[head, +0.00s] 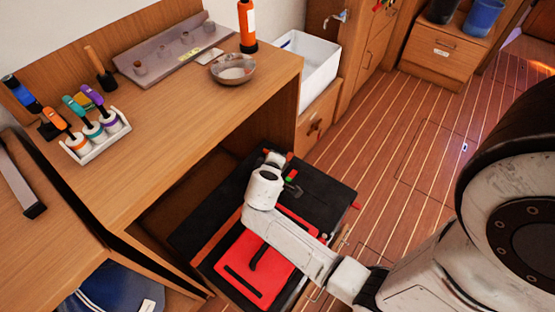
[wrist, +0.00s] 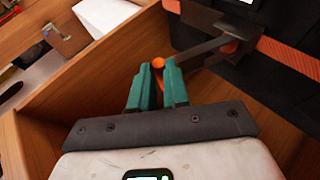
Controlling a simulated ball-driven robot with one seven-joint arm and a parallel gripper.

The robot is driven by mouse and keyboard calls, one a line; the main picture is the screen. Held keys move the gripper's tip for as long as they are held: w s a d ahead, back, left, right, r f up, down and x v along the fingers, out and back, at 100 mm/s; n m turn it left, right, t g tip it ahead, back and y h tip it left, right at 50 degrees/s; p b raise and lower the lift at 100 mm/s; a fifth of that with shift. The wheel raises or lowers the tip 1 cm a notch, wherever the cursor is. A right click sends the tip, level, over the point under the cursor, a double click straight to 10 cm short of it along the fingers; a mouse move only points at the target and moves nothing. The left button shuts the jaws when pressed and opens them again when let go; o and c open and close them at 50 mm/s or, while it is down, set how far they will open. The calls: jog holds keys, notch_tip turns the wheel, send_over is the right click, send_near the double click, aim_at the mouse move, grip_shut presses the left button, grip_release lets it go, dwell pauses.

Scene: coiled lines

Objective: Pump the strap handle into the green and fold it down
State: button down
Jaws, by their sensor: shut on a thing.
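In the wrist view, the strap handle (wrist: 206,53) is a dark lever with an orange end. It runs from a dark bracket with an orange part (wrist: 229,46) leftward to my gripper (wrist: 160,68). My gripper's teal fingers are shut on the handle's orange end. An orange strap (wrist: 288,56) runs right from the bracket across a black box (wrist: 285,100). In the head view, a small red and green indicator (head: 291,176) shows beside my white wrist, on the black box (head: 325,186). My wrist hides the fingers and most of the handle there.
A wooden counter (head: 170,120) overhangs the open bay around the box. Wooden walls (wrist: 95,85) rise close on the left of my gripper. A red panel (head: 262,262) lies under my arm. The plank floor (head: 400,140) to the right is clear.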

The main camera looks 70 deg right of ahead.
jog(key=shift+a+f, duration=0.35)
jog(key=c, duration=1.4)
grip_release()
jog(key=o, duration=0.3)
jog(key=shift+r, duration=0.1)
jog(key=p+v, duration=0.1)
jog(key=v, duration=0.9)
jog(key=shift+a+r, duration=0.25)
jog(key=shift+r, duration=0.05)
